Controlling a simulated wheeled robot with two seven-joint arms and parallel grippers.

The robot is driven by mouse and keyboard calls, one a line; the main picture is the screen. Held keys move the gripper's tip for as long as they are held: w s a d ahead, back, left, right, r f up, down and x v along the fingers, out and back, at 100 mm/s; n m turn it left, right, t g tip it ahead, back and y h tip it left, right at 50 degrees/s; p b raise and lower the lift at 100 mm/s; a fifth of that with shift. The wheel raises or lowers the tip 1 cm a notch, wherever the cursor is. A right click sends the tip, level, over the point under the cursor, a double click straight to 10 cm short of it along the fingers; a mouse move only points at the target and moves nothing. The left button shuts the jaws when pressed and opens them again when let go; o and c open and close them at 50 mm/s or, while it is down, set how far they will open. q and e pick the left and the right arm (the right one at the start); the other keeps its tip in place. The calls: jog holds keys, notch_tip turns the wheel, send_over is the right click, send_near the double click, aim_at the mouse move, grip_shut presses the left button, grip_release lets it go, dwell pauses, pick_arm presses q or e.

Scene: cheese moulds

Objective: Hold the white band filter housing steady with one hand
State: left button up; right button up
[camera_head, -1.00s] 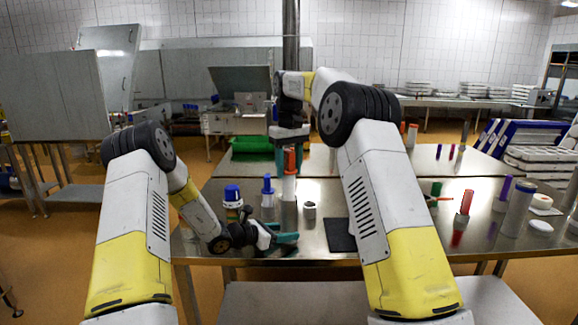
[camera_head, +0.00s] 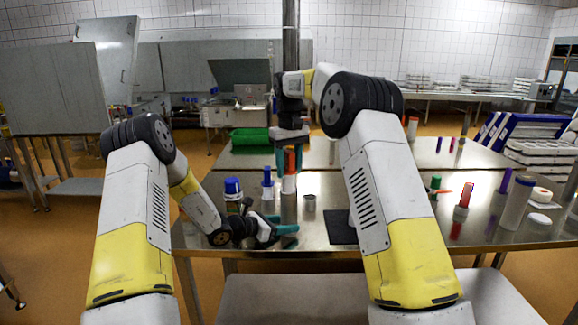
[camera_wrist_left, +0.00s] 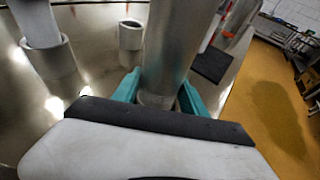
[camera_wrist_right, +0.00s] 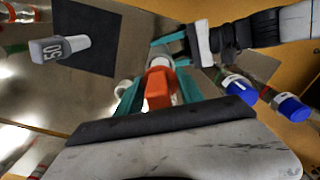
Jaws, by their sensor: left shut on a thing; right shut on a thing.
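The white band filter housing stands upright on the steel table, with a grey metal body (camera_head: 288,208), a white band (camera_head: 288,185) and an orange cap (camera_head: 289,162). My left gripper (camera_head: 279,228) is shut around its lower metal body; this shows in the left wrist view, with the teal fingers (camera_wrist_left: 157,92) on either side of the metal cylinder (camera_wrist_left: 178,50). My right gripper (camera_head: 289,158) reaches down from above and is shut on the orange cap. In the right wrist view its fingers (camera_wrist_right: 160,90) flank the cap (camera_wrist_right: 158,88).
A blue-capped bottle (camera_head: 232,187) and a blue-topped piece (camera_head: 267,178) stand left of the housing. A short grey cup (camera_head: 310,203) and a dark mat (camera_head: 340,228) lie to its right. Red (camera_head: 465,196) and purple (camera_head: 505,181) pieces stand farther right.

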aim_at(289, 151)
jog(key=shift+f, duration=2.55)
jog(key=o, duration=1.5)
notch_tip(289, 151, up, 12)
pick_arm(q)
jog(key=o, duration=1)
jog(key=shift+o, duration=0.2)
